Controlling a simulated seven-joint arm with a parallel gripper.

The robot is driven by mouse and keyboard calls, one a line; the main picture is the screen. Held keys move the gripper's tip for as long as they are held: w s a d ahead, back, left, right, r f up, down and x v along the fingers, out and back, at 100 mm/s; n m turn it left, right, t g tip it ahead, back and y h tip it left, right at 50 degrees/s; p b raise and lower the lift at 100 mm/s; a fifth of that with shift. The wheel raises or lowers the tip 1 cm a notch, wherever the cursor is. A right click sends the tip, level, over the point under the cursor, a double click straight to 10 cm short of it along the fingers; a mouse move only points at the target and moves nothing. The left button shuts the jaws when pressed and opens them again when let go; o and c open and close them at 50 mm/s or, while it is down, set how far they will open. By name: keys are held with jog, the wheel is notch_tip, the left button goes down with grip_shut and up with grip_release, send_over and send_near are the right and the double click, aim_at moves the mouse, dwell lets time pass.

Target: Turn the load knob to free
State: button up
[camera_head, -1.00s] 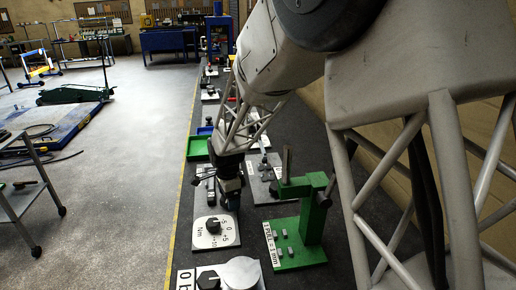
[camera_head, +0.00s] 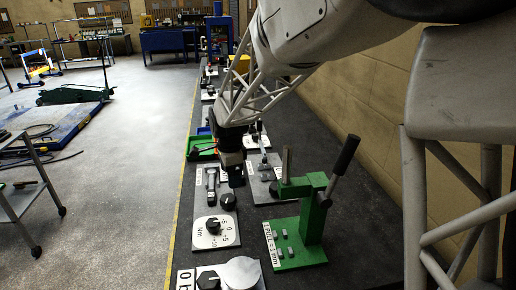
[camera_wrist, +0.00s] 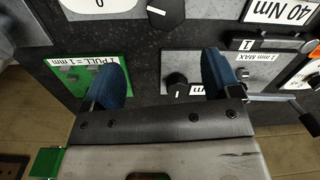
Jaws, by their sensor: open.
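Several dark knobs show, but I cannot read a label that marks one as the load knob. One black knob (camera_head: 228,202) sits on a pale panel just below my gripper in the head view. A black dial knob (camera_head: 213,226) sits nearer, on a white plate with a numbered scale and "Nm". My gripper (camera_head: 236,178) hangs over the bench beyond both. In the wrist view its blue fingers (camera_wrist: 162,82) are spread apart with nothing held. A dark knob (camera_wrist: 178,86) on a grey plate appears between them, a little right of the middle, apart from the fingers.
A green lever stand (camera_head: 300,235) labelled "1 PULL = 1 mm" stands at the right, its black-gripped lever (camera_head: 345,155) tilted up. Another knob (camera_head: 208,281) is at the front. A green tray (camera_head: 201,148) lies farther back. The wall closes the right side.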

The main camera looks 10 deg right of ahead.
jog(key=s+d+r+n+t, duration=0.1)
jog(key=s+d+r, duration=0.2)
jog(key=s+r, duration=0.3)
jog(key=s+d+r+n+t+y, duration=0.1)
jog(key=s+d+r, duration=0.2)
jog(key=s+r, duration=0.3)
jog(key=shift+v, duration=1.7)
jog(key=m+g+h, duration=0.1)
jog(key=m+g, duration=0.1)
send_over(226, 198)
jog(key=f, duration=1.7)
jog(key=shift+s+d, duration=0.2)
jog(key=shift+s, duration=0.1)
jog(key=shift+w+a+f, duration=0.2)
jog(key=shift+w+f, duration=0.05)
jog(key=shift+f, duration=0.25)
jog(key=shift+f, duration=0.15)
